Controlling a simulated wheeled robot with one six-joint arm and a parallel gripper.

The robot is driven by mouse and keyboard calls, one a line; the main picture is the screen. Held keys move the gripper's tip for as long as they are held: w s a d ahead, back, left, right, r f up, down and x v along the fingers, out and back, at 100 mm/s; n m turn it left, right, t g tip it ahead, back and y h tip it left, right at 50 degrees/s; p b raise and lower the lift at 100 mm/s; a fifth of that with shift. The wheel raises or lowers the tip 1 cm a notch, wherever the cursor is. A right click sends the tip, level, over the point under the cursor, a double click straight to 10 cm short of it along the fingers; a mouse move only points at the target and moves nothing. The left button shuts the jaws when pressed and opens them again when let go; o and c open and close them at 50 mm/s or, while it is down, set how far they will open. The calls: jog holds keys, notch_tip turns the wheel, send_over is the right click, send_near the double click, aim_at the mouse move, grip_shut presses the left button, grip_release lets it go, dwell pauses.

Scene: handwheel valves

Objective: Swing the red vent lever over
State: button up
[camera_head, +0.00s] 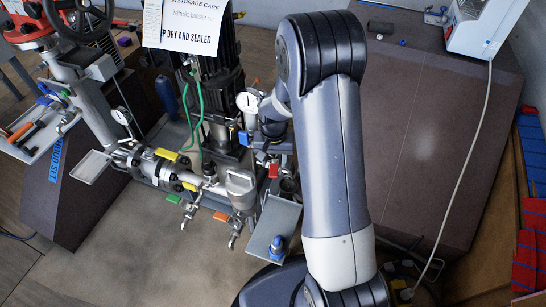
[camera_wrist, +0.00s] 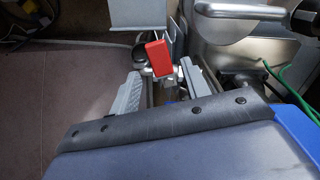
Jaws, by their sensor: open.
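The red vent lever (camera_wrist: 160,58) shows in the wrist view as a small upright red handle, slightly tilted. In the head view a small red handle (camera_head: 273,170) shows just below the end of my arm. My gripper (camera_wrist: 160,88) is open, with one grey finger to the left and one to the right of the lever's line. The lever appears just beyond the fingertips, between them in the picture. I cannot tell whether either finger touches it. In the head view my wrist largely hides the fingers.
Pipework with yellow (camera_head: 166,154), green (camera_head: 174,199) and orange (camera_head: 220,216) handles lies left of my wrist. A pressure gauge (camera_head: 247,102) is close beside it. A grey plate (camera_head: 274,228) stands below. Green hoses (camera_wrist: 285,85) run at the right of the wrist view.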

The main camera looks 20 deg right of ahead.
aim_at(274, 170)
notch_tip(274, 170, down, 5)
jog(key=b, duration=0.3)
jog(key=shift+r, duration=0.35)
jog(key=shift+c, duration=0.2)
jog(key=c, duration=0.7)
